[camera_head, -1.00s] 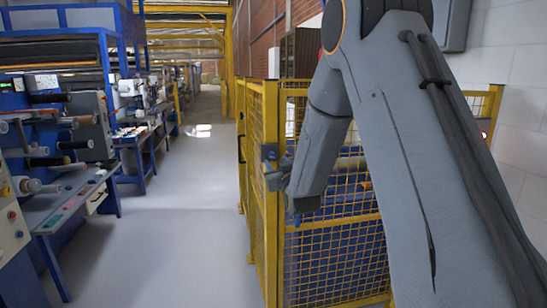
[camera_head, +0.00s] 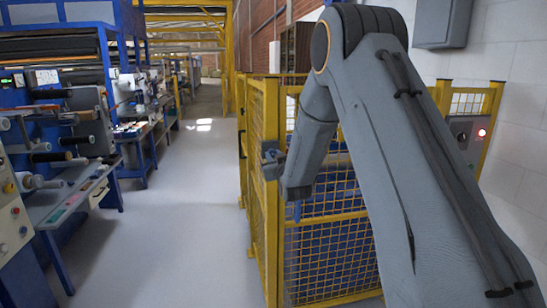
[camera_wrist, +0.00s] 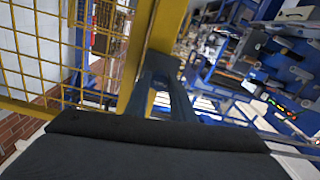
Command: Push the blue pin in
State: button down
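My gripper (camera_wrist: 163,82) reaches toward a yellow cage post in the wrist view. Its two dark blue-grey fingers run forward from the black palm, and their tips meet or overlap a small blue-grey block at the post. I cannot tell whether the fingers are apart at the tips or touch the block. In the head view, my wrist hangs beside the cage's front corner, next to a small blue-grey latch-like block (camera_head: 270,152) on the yellow post. I cannot make out a separate blue pin; it may be part of this block or hidden by my gripper.
The yellow mesh cage (camera_head: 325,252) stands just beyond my arm. A control box with a red light (camera_head: 482,132) is at the right by the white wall. Blue machines with rollers (camera_head: 60,140) line the left. The grey floor aisle (camera_head: 180,220) between is clear.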

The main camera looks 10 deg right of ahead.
jog(key=shift+w+b, duration=0.9)
jog(key=shift+b, duration=0.1)
jog(key=c, duration=1.5)
grip_release()
jog(key=shift+s, duration=0.15)
jog(key=s+b, duration=0.2)
jog(key=s, duration=0.5)
jog(key=shift+s, duration=0.25)
jog(key=shift+s, duration=0.1)
